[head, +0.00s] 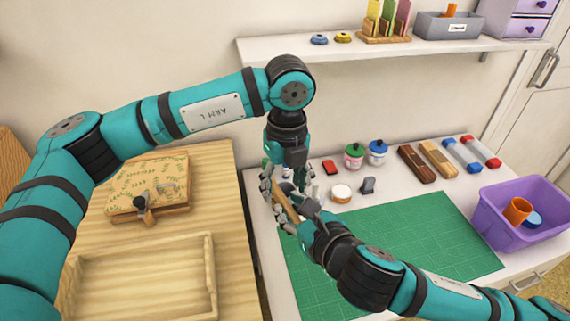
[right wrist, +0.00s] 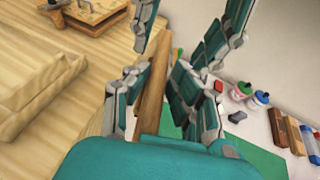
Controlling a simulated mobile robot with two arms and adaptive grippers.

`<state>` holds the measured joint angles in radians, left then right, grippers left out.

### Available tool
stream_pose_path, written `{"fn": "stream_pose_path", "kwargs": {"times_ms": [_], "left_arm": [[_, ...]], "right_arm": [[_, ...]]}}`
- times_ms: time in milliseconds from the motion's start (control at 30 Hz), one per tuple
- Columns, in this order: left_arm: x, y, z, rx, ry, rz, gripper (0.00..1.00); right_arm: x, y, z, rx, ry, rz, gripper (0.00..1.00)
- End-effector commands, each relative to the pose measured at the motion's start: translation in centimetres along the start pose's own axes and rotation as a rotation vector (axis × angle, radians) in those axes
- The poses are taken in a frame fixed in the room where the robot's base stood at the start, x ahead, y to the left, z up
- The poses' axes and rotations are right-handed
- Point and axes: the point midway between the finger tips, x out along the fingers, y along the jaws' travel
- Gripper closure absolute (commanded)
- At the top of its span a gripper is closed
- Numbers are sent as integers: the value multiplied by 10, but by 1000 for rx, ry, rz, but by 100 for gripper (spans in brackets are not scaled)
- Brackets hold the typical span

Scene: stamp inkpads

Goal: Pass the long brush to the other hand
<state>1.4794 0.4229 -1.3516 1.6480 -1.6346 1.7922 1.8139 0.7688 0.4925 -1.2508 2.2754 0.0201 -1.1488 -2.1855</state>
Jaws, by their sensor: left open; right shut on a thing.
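The long brush shows as a brown wooden stick (head: 286,205) in the head view, between my two hands above the white table. My right gripper (head: 298,213) is shut on it. In the right wrist view the brush (right wrist: 152,98) rises between the right gripper's fingers (right wrist: 150,90). My left gripper (head: 287,187) reaches down from above and is open, its fingers on either side of the brush's far end. Its fingers (right wrist: 182,30) also flank the brush at the top of the right wrist view. I cannot tell whether they touch it. The fingers hide parts of the brush.
A green cutting mat (head: 400,245) lies below my right arm. Small jars (head: 354,156), a round pad (head: 341,193) and stamps stand behind the hands. A purple bin (head: 522,215) is at the right. A wooden tray (head: 205,270) sits on the left table. A shelf (head: 390,50) hangs above.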

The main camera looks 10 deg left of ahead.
Motion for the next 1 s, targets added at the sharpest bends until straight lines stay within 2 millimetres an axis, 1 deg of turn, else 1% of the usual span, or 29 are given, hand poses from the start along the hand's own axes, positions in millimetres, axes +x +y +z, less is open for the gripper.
{"fn": "stream_pose_path", "kwargs": {"times_ms": [33, 100, 200, 533, 900, 967, 1000], "left_arm": [[7, 0, 0, 0, 2, 1, 44], [14, 0, 0, 0, 2, 2, 44], [20, 0, 0, 0, 0, 0, 44], [22, 0, 0, 0, 1, -1, 44], [22, -1, 0, 1, 1, -3, 93], [22, -1, -1, 1, 2, -4, 100], [22, -1, -1, 1, 2, -5, 100]], "right_arm": [[0, 0, 0, 0, -1, 0, 100], [0, 0, 0, 0, -1, 0, 100], [0, 0, 0, 0, -1, 0, 100], [0, 0, 0, 0, -1, 0, 100], [0, 1, 0, 1, -1, 4, 100], [0, 2, 0, 1, -1, 5, 100], [0, 2, 0, 1, -1, 6, 100]]}}
